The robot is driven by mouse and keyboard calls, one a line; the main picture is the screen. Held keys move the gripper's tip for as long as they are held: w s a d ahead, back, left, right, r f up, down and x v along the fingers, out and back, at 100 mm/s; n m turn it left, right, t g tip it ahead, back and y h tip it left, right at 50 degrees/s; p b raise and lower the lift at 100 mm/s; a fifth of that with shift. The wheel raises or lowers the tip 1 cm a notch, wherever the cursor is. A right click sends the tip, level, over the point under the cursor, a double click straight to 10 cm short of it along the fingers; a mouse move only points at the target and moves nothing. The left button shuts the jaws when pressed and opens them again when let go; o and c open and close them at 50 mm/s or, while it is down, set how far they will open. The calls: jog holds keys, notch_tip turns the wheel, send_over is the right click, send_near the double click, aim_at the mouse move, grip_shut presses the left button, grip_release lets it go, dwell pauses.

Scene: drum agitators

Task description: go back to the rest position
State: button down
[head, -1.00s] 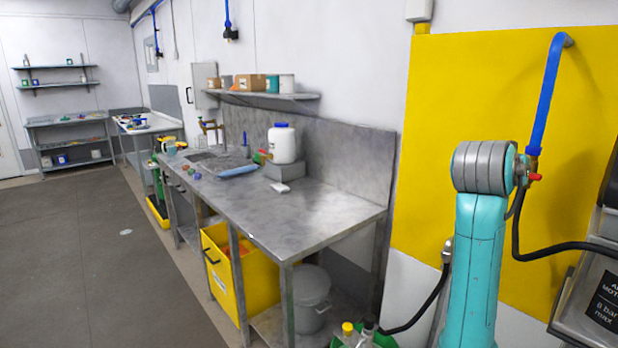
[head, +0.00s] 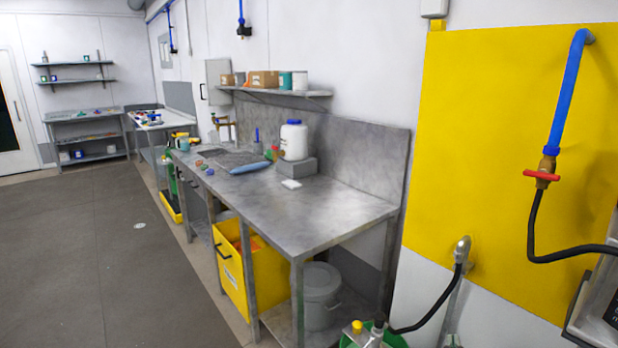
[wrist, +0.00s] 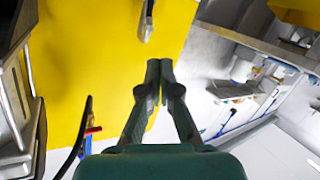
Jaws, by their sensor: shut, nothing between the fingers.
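My gripper (wrist: 160,72) shows in the wrist view with its two dark green fingers together and nothing between them. It points toward the yellow wall panel (wrist: 95,60) and the white wall beside it. It touches nothing that I can see. My arm and gripper are out of the head view.
In the head view a steel bench (head: 300,215) with a white jar (head: 294,141) runs along the wall. A yellow bin (head: 250,265) and a grey bucket (head: 314,297) sit beneath it. A red-handled valve (head: 542,176) hangs at the yellow panel. The floor (head: 80,250) at left is clear.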

jog(key=s+a+f+n+y, duration=0.1)
jog(key=s+a+f+y, duration=0.2)
jog(key=s, duration=0.5)
jog(key=s+a+f, duration=0.3)
jog(key=s+f, duration=0.3)
jog(key=s, duration=0.1)
jog(key=s+a+f+n+y, duration=0.1)
jog(key=s+a+f+y, duration=0.2)
jog(key=s, duration=0.5)
jog(key=s+a+r, duration=0.1)
jog(key=s+r, duration=0.1)
jog(key=s, duration=0.9)
jog(key=s+a+r+m, duration=0.1)
jog(key=s+a+r, duration=0.1)
jog(key=s, duration=1)
jog(key=shift+s+a+t+y, duration=0.15)
jog(key=shift+a+t+y, duration=0.15)
jog(key=shift+t, duration=0.1)
jog(key=shift+r, duration=0.1)
